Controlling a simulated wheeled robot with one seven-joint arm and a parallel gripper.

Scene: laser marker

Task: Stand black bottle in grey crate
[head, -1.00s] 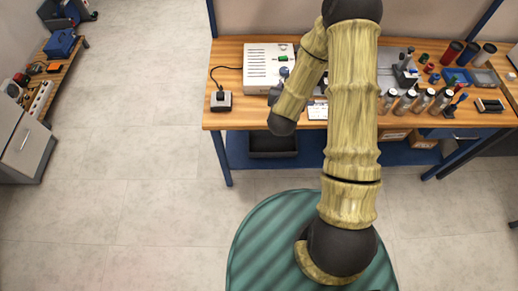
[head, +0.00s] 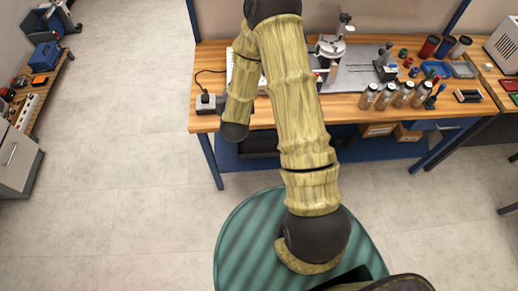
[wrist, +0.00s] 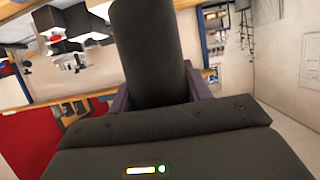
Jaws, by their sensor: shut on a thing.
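The black bottle (wrist: 150,45) fills the upper middle of the wrist view as a dark cylinder. My gripper (wrist: 160,98) is shut on it, with a finger at each side. Its far end runs out of the top of the picture. In the head view my arm hides both the gripper and the bottle. I cannot make out a grey crate for certain. A dark open bin (head: 258,143) sits on the blue shelf under the workbench, partly behind my arm.
The wooden workbench (head: 420,122) holds a marking device (head: 331,45), several capped bottles (head: 404,95), cups, a blue tray (head: 433,69) and a socket box (head: 206,103). A side bench stands far left. The floor on the left is clear.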

